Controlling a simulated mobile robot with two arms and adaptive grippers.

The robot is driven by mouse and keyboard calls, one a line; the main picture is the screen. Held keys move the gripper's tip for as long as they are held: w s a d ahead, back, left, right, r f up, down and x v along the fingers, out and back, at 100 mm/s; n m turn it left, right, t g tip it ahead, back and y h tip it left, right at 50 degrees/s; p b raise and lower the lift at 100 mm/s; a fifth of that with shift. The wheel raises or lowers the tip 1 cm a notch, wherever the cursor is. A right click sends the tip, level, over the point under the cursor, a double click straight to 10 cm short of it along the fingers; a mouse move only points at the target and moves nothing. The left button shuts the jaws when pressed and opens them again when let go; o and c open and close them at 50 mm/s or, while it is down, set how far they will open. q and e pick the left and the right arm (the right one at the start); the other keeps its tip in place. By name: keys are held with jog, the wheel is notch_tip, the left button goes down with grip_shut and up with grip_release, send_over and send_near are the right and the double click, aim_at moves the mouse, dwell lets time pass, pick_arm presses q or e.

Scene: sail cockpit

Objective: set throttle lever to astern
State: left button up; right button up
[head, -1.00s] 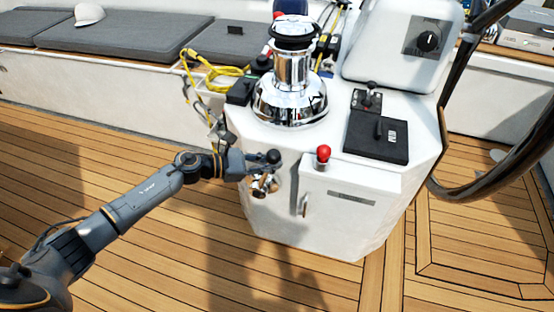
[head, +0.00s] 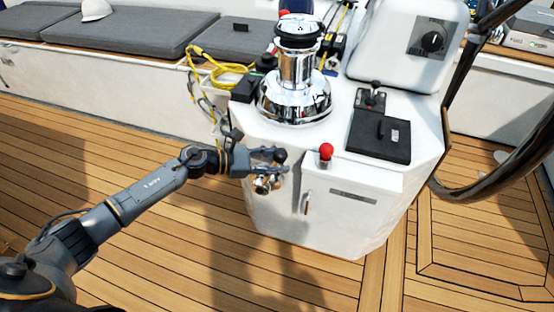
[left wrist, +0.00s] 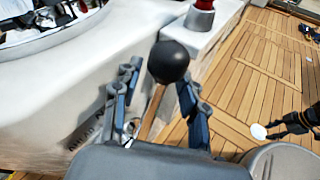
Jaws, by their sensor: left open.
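The throttle lever, a stem with a black ball knob (head: 280,156), stands out from a chrome mount (head: 262,186) on the left side of the white pedestal (head: 350,222). My left gripper (head: 279,162) is open at the lever, coming from the left. In the left wrist view the black knob (left wrist: 168,62) and its brownish stem show between and beyond the two spread blue-grey fingers (left wrist: 155,103). I cannot tell whether a finger touches the stem. A dark jointed shape, probably my right gripper (left wrist: 292,122), shows at the right edge of that view; its fingers are unclear.
A red-knobbed lever (head: 326,152) stands close to the right on the pedestal. A chrome winch (head: 296,88), black panel (head: 379,137) and yellow rope (head: 222,68) are above. The steering wheel (head: 478,190) is at right. The teak floor at left is clear.

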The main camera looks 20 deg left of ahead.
pick_arm(q)
jog(key=v, duration=1.2)
jog(key=shift+d+r, duration=0.1)
jog(key=shift+d, duration=0.05)
